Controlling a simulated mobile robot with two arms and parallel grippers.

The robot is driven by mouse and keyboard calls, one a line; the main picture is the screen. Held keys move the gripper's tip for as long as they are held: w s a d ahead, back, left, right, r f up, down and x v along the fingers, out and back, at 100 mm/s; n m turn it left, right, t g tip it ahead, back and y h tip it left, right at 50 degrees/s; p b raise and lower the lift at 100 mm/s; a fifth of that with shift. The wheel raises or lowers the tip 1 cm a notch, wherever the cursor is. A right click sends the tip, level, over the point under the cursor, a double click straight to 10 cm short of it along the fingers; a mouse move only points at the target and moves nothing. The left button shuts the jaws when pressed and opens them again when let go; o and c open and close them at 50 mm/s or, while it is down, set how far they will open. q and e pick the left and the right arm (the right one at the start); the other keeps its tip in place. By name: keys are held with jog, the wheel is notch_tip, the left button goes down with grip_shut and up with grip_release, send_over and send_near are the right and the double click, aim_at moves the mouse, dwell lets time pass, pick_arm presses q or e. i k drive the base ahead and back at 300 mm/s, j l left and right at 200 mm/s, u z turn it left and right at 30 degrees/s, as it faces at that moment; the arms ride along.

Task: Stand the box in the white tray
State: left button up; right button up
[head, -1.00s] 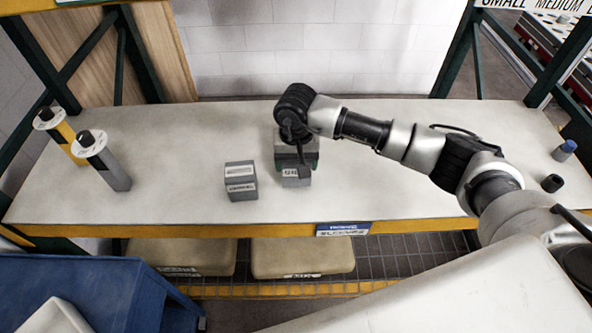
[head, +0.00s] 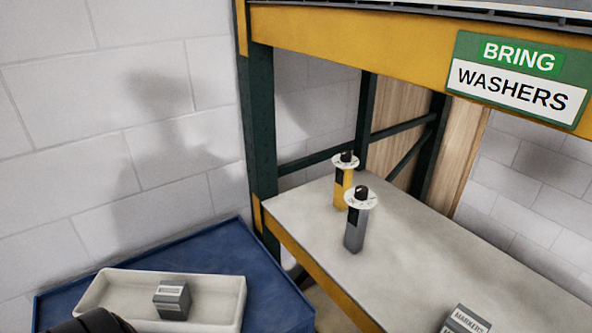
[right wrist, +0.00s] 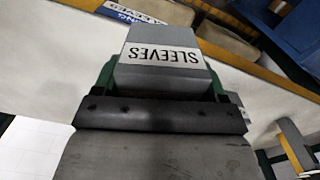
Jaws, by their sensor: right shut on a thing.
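The white tray (head: 225,281) lies on the blue table at the lower left of the head view. A small grey box (head: 172,299) with a pale label stands inside it, near its middle. My right gripper (right wrist: 162,82) is out of the head view. In the right wrist view it is shut on a grey box labelled SLEEVES (right wrist: 165,75), with its green-edged fingers on the box's two sides. The label reads upside down there. Whether this box is clear of the bench cannot be told. My left gripper is not in view.
The blue table (head: 215,258) stands left of the pale workbench (head: 400,270). A grey MARKERS box (head: 466,320) is at the bench's lower right. A yellow post (head: 342,190) and a grey post (head: 355,230) stand near the bench's left end. A dark rounded part covers the tray's lower-left corner.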

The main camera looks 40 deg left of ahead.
aim_at(146, 307)
jog(key=u, duration=1.55)
jog(key=j+u, duration=0.35)
jog(key=i+j+u, duration=0.15)
jog(key=j+u, duration=0.25)
jog(key=i+j+u, duration=0.2)
jog(key=j+u, duration=0.15)
jog(key=j, duration=0.1)
